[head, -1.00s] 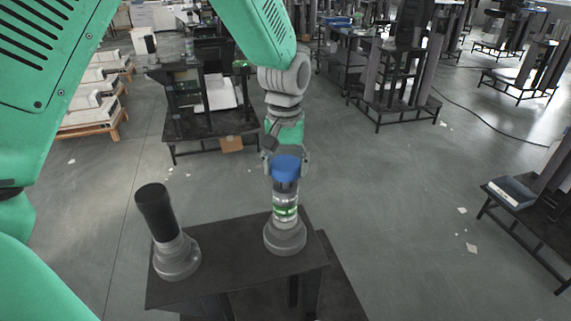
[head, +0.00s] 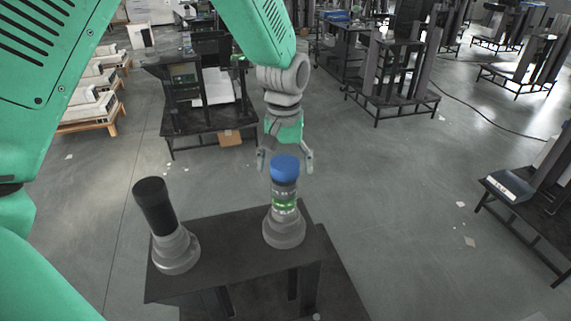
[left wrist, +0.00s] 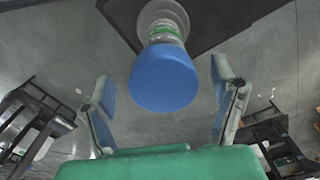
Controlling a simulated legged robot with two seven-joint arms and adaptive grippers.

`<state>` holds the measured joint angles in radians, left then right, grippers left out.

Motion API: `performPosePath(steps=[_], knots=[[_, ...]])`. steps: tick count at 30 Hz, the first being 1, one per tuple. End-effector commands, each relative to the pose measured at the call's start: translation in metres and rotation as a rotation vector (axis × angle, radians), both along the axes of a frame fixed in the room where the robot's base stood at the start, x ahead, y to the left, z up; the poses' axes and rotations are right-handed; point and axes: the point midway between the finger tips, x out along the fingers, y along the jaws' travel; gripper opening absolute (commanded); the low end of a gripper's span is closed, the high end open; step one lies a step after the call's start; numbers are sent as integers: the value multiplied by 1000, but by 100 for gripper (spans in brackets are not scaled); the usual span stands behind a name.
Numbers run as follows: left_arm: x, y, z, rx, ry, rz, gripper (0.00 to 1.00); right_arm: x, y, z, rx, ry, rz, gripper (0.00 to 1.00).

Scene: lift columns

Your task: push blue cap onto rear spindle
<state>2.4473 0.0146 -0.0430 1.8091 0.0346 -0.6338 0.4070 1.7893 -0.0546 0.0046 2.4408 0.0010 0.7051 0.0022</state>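The blue cap (head: 285,167) sits on top of the rear spindle (head: 284,228), a grey column with a green lit band on the dark table. In the left wrist view the cap (left wrist: 164,78) fills the middle, with the spindle (left wrist: 162,27) behind it. My left gripper (head: 285,166) is open, its fingers spread to either side of the cap and apart from it. The left wrist view shows a gap between each finger and the cap. How far down the cap sits cannot be told. My right gripper is not in view.
A second column with a black top (head: 156,206) stands on the left of the dark table (head: 222,262). A dark workbench (head: 208,122) is behind. Open grey floor lies to the right, with another dark stand (head: 512,186) at the far right.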

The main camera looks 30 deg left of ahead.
Motion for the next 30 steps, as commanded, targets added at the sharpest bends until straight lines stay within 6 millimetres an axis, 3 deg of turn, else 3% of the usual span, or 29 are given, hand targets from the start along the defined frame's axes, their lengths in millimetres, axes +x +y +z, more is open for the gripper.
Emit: performPosePath(steps=[7, 15, 21, 30], knots=[[1, 0, 17, 0, -3, 0, 79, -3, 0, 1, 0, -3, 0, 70], [1, 0, 74, 0, -4, 0, 79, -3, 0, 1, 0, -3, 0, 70], [2, 0, 106, 0, -1, 0, 79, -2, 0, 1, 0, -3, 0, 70], [1, 0, 119, 0, 1, 0, 79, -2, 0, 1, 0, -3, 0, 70]])
